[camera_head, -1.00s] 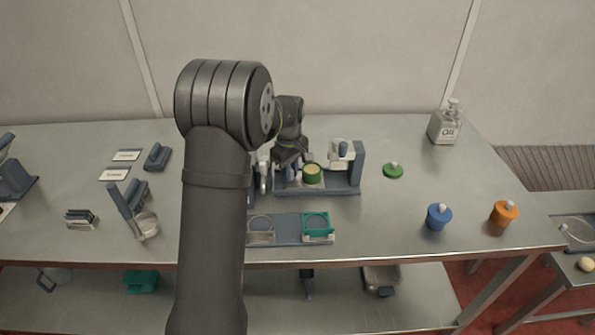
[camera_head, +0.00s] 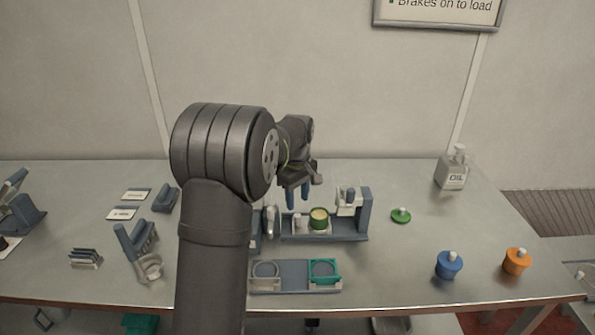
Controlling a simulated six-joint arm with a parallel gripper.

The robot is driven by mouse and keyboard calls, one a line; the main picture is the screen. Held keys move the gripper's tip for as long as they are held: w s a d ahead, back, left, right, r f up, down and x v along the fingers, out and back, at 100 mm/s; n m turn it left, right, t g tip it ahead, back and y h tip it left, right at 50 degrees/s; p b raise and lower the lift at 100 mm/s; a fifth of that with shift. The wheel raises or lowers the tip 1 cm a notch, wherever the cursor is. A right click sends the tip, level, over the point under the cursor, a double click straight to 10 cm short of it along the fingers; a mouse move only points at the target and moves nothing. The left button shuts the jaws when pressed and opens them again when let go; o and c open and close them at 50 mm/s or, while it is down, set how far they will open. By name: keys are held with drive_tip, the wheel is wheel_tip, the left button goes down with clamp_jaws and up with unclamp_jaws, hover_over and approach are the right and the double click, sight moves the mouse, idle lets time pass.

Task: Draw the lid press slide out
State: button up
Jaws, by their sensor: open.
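The lid press (camera_head: 364,207) is a blue-grey stand with an upright at its right end and a pale press head (camera_head: 349,198). A green pot (camera_head: 319,221) with a yellowish top sits on a pale plate (camera_head: 302,225) on the press base, left of the head. The plate may be the slide; I cannot tell for sure. My gripper (camera_head: 298,197) points down with two blue fingers apart and nothing seen between them. It shows above and slightly left of the green pot, apparently clear of it. My arm hides part of the press's left side.
A green lid (camera_head: 400,215) lies right of the press. Blue (camera_head: 449,265) and orange (camera_head: 516,262) knobbed containers stand further right, an oil bottle (camera_head: 453,170) behind. A two-place holder (camera_head: 296,288) lies in front. The bench between press and blue container is mostly clear.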

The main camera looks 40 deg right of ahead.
sight(298, 215)
wheel_tip(298, 215, up, 10)
idle(0.3)
wheel_tip(298, 215, down, 18)
drive_tip(key=n, duration=1)
drive_tip(key=shift+r+n, duration=0.25)
drive_tip(key=shift+n, duration=0.15)
drive_tip(key=shift+c, duration=0.4)
